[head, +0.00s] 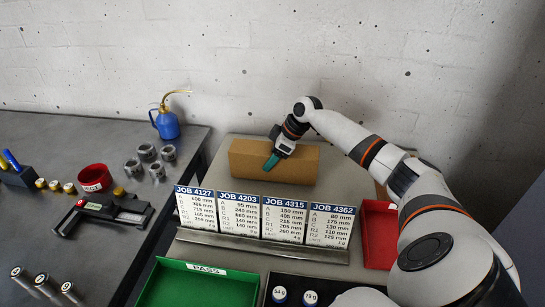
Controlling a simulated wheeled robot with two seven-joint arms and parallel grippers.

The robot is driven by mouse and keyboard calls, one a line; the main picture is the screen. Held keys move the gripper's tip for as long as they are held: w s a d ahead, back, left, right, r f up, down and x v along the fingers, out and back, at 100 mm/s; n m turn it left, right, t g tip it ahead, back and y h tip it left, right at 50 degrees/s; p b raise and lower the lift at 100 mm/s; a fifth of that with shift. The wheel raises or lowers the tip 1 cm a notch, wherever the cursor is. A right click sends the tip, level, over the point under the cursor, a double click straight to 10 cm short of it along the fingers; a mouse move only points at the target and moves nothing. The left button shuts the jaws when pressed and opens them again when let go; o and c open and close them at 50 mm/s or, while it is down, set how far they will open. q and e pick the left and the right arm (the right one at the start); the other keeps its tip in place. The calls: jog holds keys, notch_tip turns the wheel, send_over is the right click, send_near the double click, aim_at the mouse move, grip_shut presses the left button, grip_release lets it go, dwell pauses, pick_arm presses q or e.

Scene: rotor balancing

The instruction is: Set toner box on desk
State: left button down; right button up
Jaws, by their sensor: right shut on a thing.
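The toner box is a plain brown carton (245,160) at the back of the grey desk (215,172), behind the row of job cards. My right gripper (273,160) reaches over from the right and is shut on the box, with a teal finger against its front face. The other finger is hidden behind the box. The box looks level and sits at or just over the desk top; I cannot tell if its underside touches. My left gripper is not in view.
Job cards (283,220) stand in a rail in front of the box. A green PASS tray (195,287) and a red tray (380,235) lie nearer. A white wall closes the back.

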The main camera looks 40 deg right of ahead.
jog(key=shift+f, duration=0.3)
jog(key=o, duration=1.4)
jog(key=shift+f, duration=0.1)
jog(key=shift+o, duration=0.2)
jog(key=v, duration=1.2)
jog(key=shift+b, duration=0.35)
